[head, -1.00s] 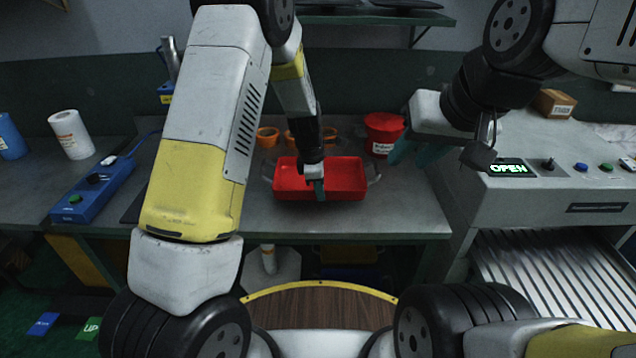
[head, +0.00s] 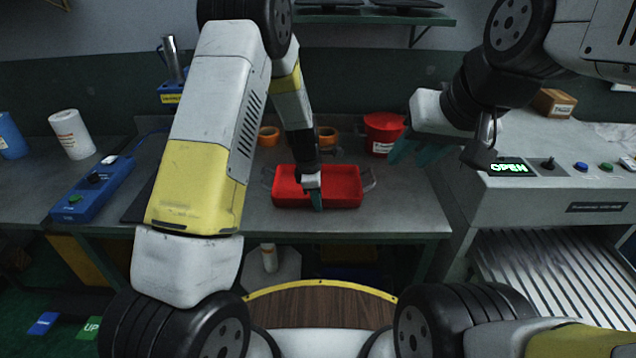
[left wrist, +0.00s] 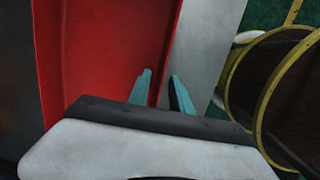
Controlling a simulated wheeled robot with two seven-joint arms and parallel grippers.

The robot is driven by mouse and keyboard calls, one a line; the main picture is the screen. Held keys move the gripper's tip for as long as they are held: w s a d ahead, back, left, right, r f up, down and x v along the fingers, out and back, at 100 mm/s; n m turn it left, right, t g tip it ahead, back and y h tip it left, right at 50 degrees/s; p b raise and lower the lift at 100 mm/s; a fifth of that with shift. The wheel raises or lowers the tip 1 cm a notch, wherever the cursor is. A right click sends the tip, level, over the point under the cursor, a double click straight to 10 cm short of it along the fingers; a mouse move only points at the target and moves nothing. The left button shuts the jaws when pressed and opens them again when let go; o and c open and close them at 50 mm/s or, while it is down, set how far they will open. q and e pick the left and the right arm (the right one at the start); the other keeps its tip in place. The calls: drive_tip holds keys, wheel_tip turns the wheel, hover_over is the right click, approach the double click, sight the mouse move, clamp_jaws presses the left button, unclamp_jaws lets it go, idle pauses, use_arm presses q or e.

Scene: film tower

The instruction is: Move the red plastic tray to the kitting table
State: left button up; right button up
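The red plastic tray (head: 346,183) is a shallow open box with a wire handle at each end. It is at the front part of the grey workbench (head: 410,215), and its inside looks empty. My left gripper (head: 317,202) is at the middle of the tray's near wall, pointing down. I cannot tell which surface is the kitting table.
A red lidded bucket (head: 383,132) and orange cups (head: 268,136) stand behind the tray. A blue control box (head: 92,188) and white roll (head: 71,134) are on the left. A grey machine with an OPEN display (head: 510,168) and roller conveyor (head: 555,265) is on the right.

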use_arm(q)
drive_tip(key=s+a+r+m+t, duration=0.1)
drive_tip(key=s+a+r+m, duration=0.1)
drive_tip(key=r, duration=0.8)
drive_tip(key=s+a+r+m, duration=0.2)
drive_tip(key=s+a+r, duration=0.1)
drive_tip(key=r, duration=0.7)
drive_tip(key=s+a+r+m+t, duration=0.1)
drive_tip(key=s+a+r+m, duration=0.1)
drive_tip(key=s+r+m, duration=0.2)
drive_tip(key=s+a+r+m+t, duration=0.1)
drive_tip(key=s+a+r+m, duration=0.2)
drive_tip(key=s, duration=0.7)
drive_tip(key=s+a+r+m+t, duration=0.2)
drive_tip(key=s+a+r+m, duration=0.1)
drive_tip(key=s+r+m, duration=0.3)
drive_tip(key=shift+s+r+m, duration=0.15)
drive_tip(key=shift+s+m, duration=0.65)
drive_tip(key=shift+s, duration=0.25)
